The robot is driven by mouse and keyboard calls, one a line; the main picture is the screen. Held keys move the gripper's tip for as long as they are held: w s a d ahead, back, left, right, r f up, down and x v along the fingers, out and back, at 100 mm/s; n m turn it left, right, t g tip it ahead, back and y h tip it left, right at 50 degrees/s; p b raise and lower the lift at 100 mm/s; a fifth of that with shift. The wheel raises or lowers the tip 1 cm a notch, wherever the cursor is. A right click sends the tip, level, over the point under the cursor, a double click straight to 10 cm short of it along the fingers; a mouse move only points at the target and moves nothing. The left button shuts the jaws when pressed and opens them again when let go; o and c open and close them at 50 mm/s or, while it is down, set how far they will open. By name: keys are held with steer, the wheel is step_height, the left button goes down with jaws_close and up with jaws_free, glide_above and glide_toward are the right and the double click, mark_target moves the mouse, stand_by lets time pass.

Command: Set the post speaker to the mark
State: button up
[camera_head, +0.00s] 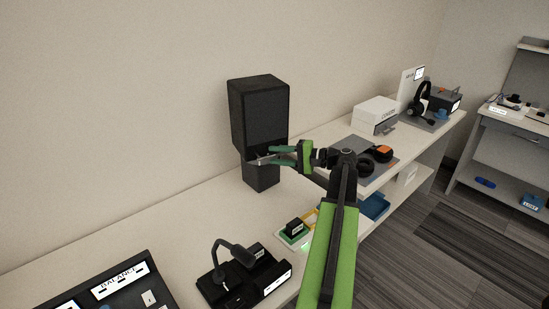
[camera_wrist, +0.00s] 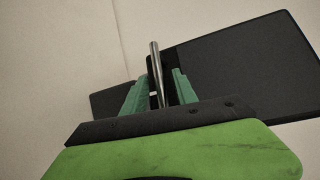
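The post speaker (camera_head: 260,115) is a tall black box on a narrower black base (camera_head: 262,175), standing on the long bench against the wall. It looks upright. A thin metal lever (camera_head: 264,160) sticks out low on its front; it also shows in the wrist view (camera_wrist: 157,70). My gripper (camera_head: 271,157) is at this lever, its green fingers on either side. In the wrist view the gripper (camera_wrist: 160,78) shows a gap beside the lever, so the fingers look open around it. The speaker's dark face (camera_wrist: 245,70) fills the right there. I cannot make out the mark.
A black desk microphone unit (camera_head: 240,275) and a panel labelled BALANCE (camera_head: 115,285) stand in front. A small green-edged tray (camera_head: 295,238) lies beside my arm. Headphones (camera_head: 377,155) and a white box (camera_head: 375,112) are at right. The bench left of the speaker is bare.

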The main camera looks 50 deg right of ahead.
steer(key=shift+w+a, duration=0.2)
steer(key=shift+w, duration=0.25)
jaws_close()
stand_by(1.1)
